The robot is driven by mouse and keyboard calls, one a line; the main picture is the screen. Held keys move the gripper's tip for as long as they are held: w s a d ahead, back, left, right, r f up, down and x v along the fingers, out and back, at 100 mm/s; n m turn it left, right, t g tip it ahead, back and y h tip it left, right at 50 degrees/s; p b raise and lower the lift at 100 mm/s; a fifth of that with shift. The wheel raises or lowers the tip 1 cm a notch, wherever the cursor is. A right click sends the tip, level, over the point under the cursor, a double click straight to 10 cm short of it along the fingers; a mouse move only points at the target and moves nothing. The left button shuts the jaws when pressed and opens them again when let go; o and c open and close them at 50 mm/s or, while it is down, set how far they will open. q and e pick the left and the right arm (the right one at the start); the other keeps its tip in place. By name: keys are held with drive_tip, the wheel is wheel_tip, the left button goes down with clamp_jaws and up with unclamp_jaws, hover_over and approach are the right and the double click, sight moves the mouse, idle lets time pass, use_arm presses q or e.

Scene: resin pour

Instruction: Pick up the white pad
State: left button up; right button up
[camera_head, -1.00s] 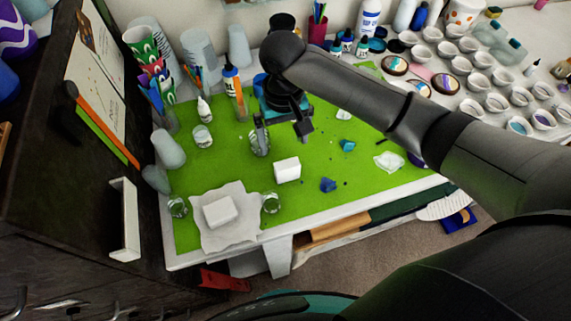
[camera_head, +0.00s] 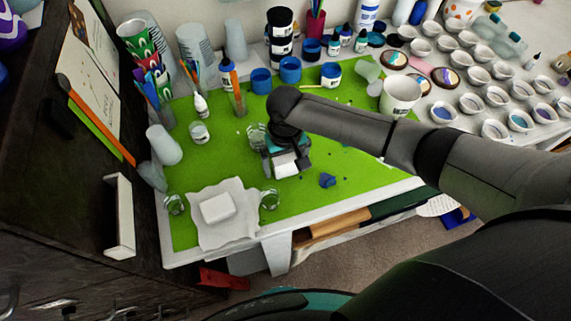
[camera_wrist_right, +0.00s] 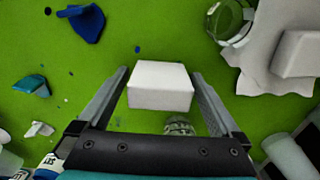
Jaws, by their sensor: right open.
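A white block-shaped pad (camera_wrist_right: 160,84) lies on the green mat (camera_head: 330,205). In the head view the pad (camera_head: 286,169) is partly hidden under my right gripper (camera_head: 285,160). In the right wrist view the open fingers of my right gripper (camera_wrist_right: 160,74) stand on either side of the pad, with a narrow gap visible at each side. A second white block (camera_head: 217,208) sits on a crumpled white sheet (camera_head: 238,236) to the left; this block also shows at the right wrist view's right edge (camera_wrist_right: 298,52). My left gripper is not in view.
A clear glass (camera_head: 269,199) stands between the pad and the sheet. A blue chunk (camera_head: 327,180) lies right of the pad. A glass (camera_head: 256,136) stands just behind my right gripper. Bottles, cups and paint pots crowd the back.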

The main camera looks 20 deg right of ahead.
sight(285, 159)
drive_tip(key=shift+c, duration=0.4)
drive_tip(key=shift+c, duration=0.8)
drive_tip(key=c, duration=1)
drive_tip(key=shift+o, duration=0.2)
drive_tip(key=shift+r, duration=0.15)
wheel_tip(285, 159, up, 20)
drive_tip(key=p, duration=0.3)
